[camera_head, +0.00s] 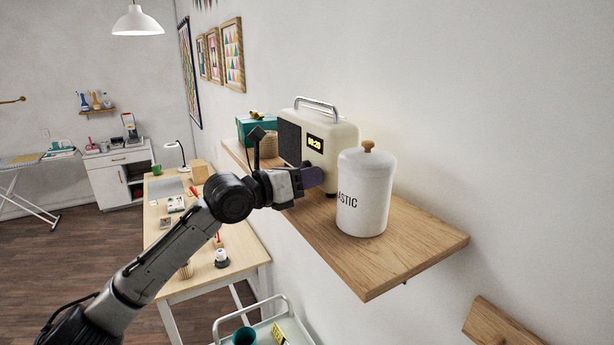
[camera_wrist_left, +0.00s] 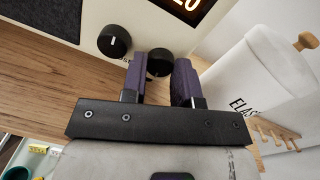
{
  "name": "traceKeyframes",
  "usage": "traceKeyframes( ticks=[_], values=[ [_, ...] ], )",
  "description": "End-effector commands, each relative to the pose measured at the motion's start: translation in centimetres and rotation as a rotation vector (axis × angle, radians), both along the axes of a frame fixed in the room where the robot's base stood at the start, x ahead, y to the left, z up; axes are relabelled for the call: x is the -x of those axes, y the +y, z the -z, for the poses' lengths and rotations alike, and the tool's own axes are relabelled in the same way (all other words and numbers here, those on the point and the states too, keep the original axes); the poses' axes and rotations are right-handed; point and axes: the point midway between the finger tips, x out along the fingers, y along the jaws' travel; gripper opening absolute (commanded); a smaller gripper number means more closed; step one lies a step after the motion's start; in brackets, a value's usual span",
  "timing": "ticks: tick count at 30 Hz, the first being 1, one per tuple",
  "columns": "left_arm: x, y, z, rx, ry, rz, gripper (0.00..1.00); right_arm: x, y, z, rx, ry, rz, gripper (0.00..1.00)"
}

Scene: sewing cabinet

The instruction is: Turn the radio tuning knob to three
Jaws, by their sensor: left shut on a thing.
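A cream radio (camera_head: 340,134) with a metal handle, a dark speaker panel and a lit display (camera_head: 315,142) stands on the wooden wall shelf. In the left wrist view, its face (camera_wrist_left: 80,14) carries a black knob with a white mark (camera_wrist_left: 114,41) at the left and a second black knob (camera_wrist_left: 159,63) at the right. My left gripper (camera_head: 312,177) is at the lower front of the radio, its purple fingers on either side of the right knob and shut on it. That knob's mark and any numerals are not readable. In the head view my gripper hides the knobs.
A white lidded canister (camera_head: 364,200) stands on the shelf (camera_head: 415,238) close to the right of the radio. A teal box (camera_head: 246,128) and a woven basket (camera_head: 268,146) sit behind it. A worktable (camera_head: 240,245) and a cart (camera_head: 232,322) are below.

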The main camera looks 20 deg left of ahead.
Motion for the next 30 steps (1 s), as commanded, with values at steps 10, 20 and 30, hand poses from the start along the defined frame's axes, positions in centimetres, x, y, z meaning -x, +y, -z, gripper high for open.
traceKeyframes(
  ticks=[10, 20, 30],
  values=[
    [0.0, 0.0, 0.0, 0.000, 0.001, 0.000, 0.39, 0.0, 0.1, 0.0, -0.002, 0.000, 0.002, 0.43],
    [0.5, 0.5, 0.1, 0.000, -0.001, -0.001, 0.39, 0.0, -0.1, 0.4, 0.004, 0.000, -0.003, 0.43],
    [5.4, 4.1, 0.3, -0.001, -0.001, -0.002, 0.39, 0.0, -0.3, 2.5, 0.009, 0.000, -0.005, 0.43]
  ],
)
